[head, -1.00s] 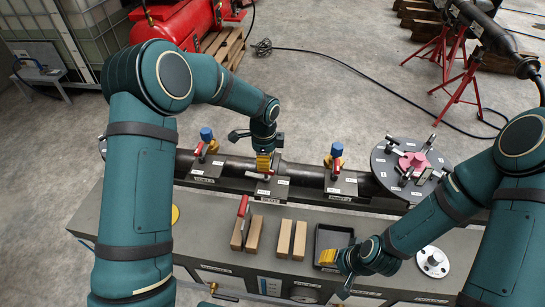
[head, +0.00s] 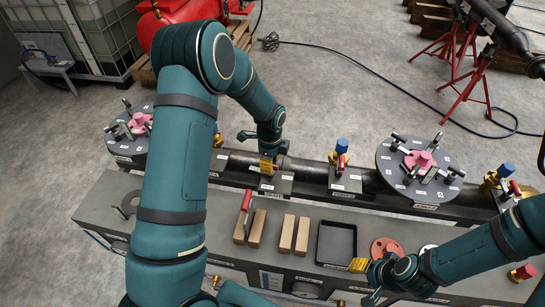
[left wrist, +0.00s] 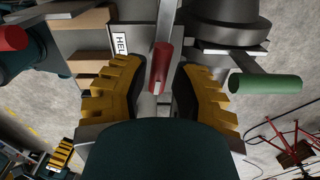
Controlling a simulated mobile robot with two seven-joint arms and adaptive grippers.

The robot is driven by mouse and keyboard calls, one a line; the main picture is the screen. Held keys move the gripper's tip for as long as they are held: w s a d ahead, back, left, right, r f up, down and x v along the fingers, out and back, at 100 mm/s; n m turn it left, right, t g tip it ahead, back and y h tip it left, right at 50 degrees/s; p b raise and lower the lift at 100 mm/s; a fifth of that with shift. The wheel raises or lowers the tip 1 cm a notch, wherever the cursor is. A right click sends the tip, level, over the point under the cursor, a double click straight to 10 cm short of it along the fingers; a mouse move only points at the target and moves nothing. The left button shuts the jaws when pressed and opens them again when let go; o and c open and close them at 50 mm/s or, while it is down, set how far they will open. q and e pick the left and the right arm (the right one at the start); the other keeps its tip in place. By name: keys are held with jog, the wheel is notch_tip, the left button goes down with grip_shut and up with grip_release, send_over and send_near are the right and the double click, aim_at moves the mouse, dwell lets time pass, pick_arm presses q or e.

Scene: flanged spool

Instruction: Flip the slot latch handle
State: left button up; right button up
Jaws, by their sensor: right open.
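My left gripper (head: 267,163) reaches down over the labelled plate in the middle of the dark pipe. In the left wrist view the left gripper (left wrist: 160,90) is open, its yellow fingers on either side of a red handle (left wrist: 160,68). Gaps show between handle and fingers. The handle appears to be the slot latch handle, but its label is partly hidden. In the head view the left gripper hides most of it. My right gripper (head: 358,265) is open and empty over the bench near the black tray's lower right corner.
A green handle (left wrist: 265,84) sticks out right of the fingers. On the bench are wooden blocks (head: 294,235), a red-handled tool (head: 246,200) and an empty black tray (head: 336,243). Blue-capped valves (head: 341,155) and a round flange plate (head: 417,170) stand along the pipe.

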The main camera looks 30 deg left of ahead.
pick_arm(q)
notch_tip(320, 180, down, 3)
jog(key=shift+w+f+b, duration=0.1)
jog(key=shift+f+b, duration=0.05)
jog(key=shift+b, duration=0.45)
jog(key=shift+r+n+p, duration=0.55)
jog(key=shift+n, duration=0.35)
jog(key=shift+r+n, duration=0.15)
jog(key=shift+n, duration=0.65)
jog(key=shift+d+n, duration=0.1)
jog(key=shift+n, duration=0.9)
jog(key=shift+m+b, duration=0.3)
jog(key=shift+m, duration=0.9)
notch_tip(320, 180, up, 7)
jog(key=p, duration=0.4)
jog(key=shift+p, duration=0.3)
pick_arm(e)
notch_tip(320, 180, up, 3)
jog(key=shift+d+r, duration=0.1)
